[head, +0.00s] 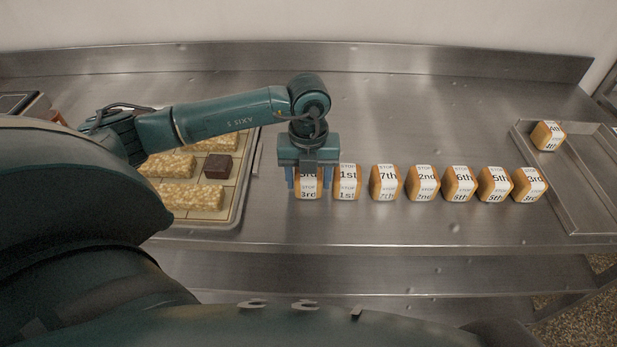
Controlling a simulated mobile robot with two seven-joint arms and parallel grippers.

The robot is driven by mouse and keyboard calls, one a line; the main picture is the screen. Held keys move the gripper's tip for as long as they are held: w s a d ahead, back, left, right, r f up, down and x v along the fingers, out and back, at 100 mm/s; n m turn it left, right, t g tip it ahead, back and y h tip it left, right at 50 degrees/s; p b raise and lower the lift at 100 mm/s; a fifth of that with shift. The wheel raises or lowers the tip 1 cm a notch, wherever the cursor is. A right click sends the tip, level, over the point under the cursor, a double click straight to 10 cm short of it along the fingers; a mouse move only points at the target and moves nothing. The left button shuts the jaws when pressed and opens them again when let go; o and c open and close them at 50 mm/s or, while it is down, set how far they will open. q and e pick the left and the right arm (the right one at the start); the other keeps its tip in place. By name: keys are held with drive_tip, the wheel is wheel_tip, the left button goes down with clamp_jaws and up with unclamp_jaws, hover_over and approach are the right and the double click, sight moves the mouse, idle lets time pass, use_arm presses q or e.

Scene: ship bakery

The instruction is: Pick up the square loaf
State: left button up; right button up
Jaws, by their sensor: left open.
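A row of small square loaves with white printed labels stands on the steel counter. The leftmost square loaf (308,192) reads "3rd". My left gripper (307,180) is directly above it, pointing down, with blue fingers at its left and right sides. The jaws are open; I cannot tell whether either finger touches the loaf. The gripper body hides part of the loaf's top. To the right stand the loaves marked 1st (347,184), 7th (385,183), 2nd (422,184), 6th (458,184), 5th (494,185) and another 3rd (528,185). My right gripper is not in view.
A metal tray (577,226) at the right holds one loaf marked 4th (548,136) in its far left corner. Left of my gripper, a tray (236,205) holds crumbly pale bars (192,197) and a dark brown block (218,166). The counter (420,125) behind the row is clear.

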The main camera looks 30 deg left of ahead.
use_arm(q)
drive_tip(key=shift+c, duration=0.5)
drive_tip(key=c, duration=0.5)
drive_tip(key=shift+c, duration=0.2)
